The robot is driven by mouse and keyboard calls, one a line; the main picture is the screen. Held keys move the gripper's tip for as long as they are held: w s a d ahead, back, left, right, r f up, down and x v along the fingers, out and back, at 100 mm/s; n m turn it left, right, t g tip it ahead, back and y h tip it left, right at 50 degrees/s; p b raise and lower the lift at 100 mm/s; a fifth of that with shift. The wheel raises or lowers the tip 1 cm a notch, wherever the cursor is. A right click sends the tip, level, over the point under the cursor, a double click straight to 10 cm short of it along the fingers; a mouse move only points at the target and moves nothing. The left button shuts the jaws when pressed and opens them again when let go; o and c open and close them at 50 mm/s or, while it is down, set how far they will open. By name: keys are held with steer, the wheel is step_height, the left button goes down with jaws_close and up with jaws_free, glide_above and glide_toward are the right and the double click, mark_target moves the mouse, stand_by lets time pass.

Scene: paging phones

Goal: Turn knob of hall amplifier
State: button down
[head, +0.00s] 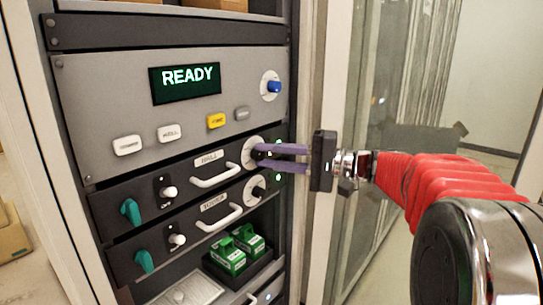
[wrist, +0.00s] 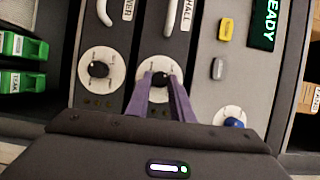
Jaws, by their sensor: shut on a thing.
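The hall amplifier (head: 225,172) is the dark rack unit labelled HALL, just under the grey READY panel. Its black knob (wrist: 160,78) sits on a round white dial (wrist: 147,72) at the unit's right end. My gripper (head: 258,154) reaches in from the right, and its purple fingers are shut on the knob. In the wrist view my gripper (wrist: 161,85) has one finger on each side of the knob. The knob's pointer direction cannot be told.
A second amplifier's black knob (head: 256,187) sits just below. The READY panel's blue knob (head: 274,87) is above. White handles (head: 216,177) stick out to the left. Green boxes (head: 228,257) stand on a lower shelf. A glass door (head: 385,100) is to the right, behind my arm.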

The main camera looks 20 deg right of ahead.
steer(key=shift+w+d+f, duration=0.1)
steer(key=shift+d+f, duration=0.05)
steer(key=c, duration=1.9)
jaws_free()
steer(key=o, duration=0.3)
steer(key=shift+o, duration=0.2)
steer(key=v, duration=1.3)
steer(key=shift+d, duration=0.35)
